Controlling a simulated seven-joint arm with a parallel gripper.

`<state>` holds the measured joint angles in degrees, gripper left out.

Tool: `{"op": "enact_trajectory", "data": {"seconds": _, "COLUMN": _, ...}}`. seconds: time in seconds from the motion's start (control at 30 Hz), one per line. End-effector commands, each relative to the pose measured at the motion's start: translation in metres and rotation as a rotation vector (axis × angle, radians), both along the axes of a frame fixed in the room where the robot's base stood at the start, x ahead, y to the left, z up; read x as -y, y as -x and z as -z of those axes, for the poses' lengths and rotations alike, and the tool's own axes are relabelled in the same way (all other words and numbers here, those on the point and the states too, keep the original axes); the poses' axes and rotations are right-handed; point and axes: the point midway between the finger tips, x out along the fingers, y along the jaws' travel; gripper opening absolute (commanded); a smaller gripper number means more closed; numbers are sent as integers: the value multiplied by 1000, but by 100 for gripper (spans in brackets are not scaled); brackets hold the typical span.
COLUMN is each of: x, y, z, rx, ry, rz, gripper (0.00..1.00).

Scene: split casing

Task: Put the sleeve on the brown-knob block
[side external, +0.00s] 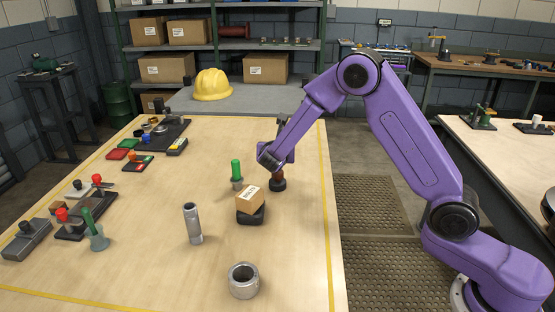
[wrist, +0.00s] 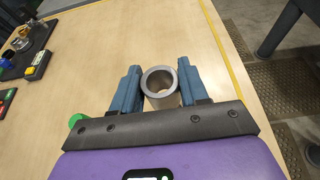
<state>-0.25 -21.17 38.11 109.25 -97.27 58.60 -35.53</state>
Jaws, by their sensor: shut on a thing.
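My gripper (wrist: 161,84) has its two blue fingers closed on the sides of a grey hollow sleeve (wrist: 163,98). In the wrist view I look down into the sleeve's open top. In the side view the hand (side external: 275,156) is low over the table, and the sleeve cannot be made out there. A dark block with a brownish-red knob (side external: 278,183) shows just below the hand, and seems to be the brown-knob block. The hand covers part of it. I cannot tell whether the sleeve touches it. No knob shows inside the sleeve.
A green-handled piece (side external: 236,172) stands close left of the hand; its green top shows in the wrist view (wrist: 76,120). A small carton (side external: 250,199) sits on a dark block nearby. A tall grey tube (side external: 193,224) and a thick ring (side external: 243,281) stand nearer the front. Knobbed blocks crowd the left.

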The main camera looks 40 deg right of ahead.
Motion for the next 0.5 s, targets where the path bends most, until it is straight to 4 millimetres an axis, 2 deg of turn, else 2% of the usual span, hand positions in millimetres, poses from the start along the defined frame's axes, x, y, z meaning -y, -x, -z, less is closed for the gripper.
{"op": "enact_trajectory", "data": {"seconds": 0.07, "x": 1, "y": -5, "z": 7, "rx": -1, "ry": 1, "rz": 1, "gripper": 7}}
{"op": "enact_trajectory", "data": {"seconds": 0.23, "x": 1, "y": -4, "z": 30, "rx": -3, "ry": 2, "rz": 1, "gripper": 7}}
{"op": "enact_trajectory", "data": {"seconds": 0.5, "x": 0, "y": -4, "z": 34, "rx": 1, "ry": 0, "rz": 0, "gripper": 7}}
